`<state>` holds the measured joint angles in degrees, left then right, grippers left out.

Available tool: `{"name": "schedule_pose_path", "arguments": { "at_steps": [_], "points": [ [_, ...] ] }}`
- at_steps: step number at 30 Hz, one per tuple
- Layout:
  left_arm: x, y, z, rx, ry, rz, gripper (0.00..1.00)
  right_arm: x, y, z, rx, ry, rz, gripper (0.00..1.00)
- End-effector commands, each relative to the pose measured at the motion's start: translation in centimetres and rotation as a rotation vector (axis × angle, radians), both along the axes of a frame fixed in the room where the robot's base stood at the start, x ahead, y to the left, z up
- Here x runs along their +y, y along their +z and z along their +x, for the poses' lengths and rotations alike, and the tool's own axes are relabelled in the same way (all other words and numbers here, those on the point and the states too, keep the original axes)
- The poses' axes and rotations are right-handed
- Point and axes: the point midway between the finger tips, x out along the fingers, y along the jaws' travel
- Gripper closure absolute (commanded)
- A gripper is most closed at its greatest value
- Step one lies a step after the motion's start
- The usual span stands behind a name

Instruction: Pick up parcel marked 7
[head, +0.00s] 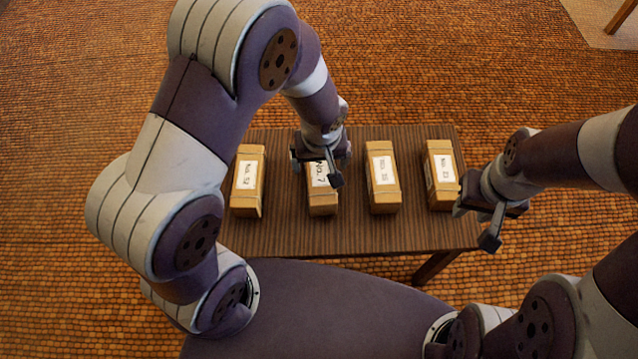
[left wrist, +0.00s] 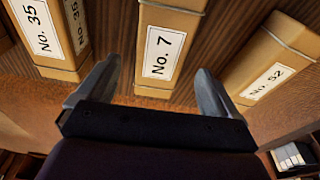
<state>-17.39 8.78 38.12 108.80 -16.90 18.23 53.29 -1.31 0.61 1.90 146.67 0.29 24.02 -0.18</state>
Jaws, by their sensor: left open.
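The parcel marked No. 7 (head: 321,198) is a tan box with a white label, lying on the table second from the left. In the left wrist view the parcel (left wrist: 152,90) shows its label clearly. My left gripper (head: 316,168) is open above it and hides part of it in the head view. In the left wrist view my left gripper's fingers (left wrist: 158,68) are on either side of the parcel's near end, with gaps. My right gripper (head: 477,223) is open and empty by the table's right edge.
Parcel No. 52 (head: 248,180) lies left of No. 7. Parcel No. 35 (head: 383,195) and another parcel (head: 441,196), its number hard to read, lie to the right. The striped table (head: 350,236) has bare room in front of the parcels.

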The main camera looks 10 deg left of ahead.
Motion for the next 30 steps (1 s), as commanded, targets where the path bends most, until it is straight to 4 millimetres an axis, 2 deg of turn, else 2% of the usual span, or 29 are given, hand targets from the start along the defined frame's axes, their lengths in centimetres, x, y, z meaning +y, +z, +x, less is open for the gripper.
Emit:
{"name": "schedule_pose_path", "arguments": {
  "at_steps": [1,5,12,19,24,26,30],
  "points": [
    [0.0,-0.8,0.1,0.0,0.0,0.0,0.06,0.0,-0.5,0.0,0.0,0.0,0.0,0.64],
    [0.1,-1.9,0.1,0.0,-0.001,0.0,0.06,0.0,-1.1,0.0,0.0,0.0,0.0,0.64],
    [0.2,-6.2,-0.1,0.001,-0.001,0.0,0.06,0.0,-3.8,0.0,0.001,0.0,0.0,0.64],
    [0.2,-6.2,0.0,-0.001,-0.002,-0.002,0.06,0.0,-3.6,0.0,0.0,0.0,0.0,0.64],
    [0.2,-6.2,0.0,-0.001,-0.001,-0.002,0.62,0.0,-3.6,0.0,0.0,0.0,0.0,0.64],
    [0.2,-6.2,0.0,-0.001,-0.001,-0.002,0.8,0.0,-3.6,0.0,0.0,0.0,0.0,0.64],
    [0.2,-6.2,0.0,-0.002,-0.001,-0.001,0.8,0.0,-3.6,0.0,0.0,0.0,0.0,0.64]
  ]
}}
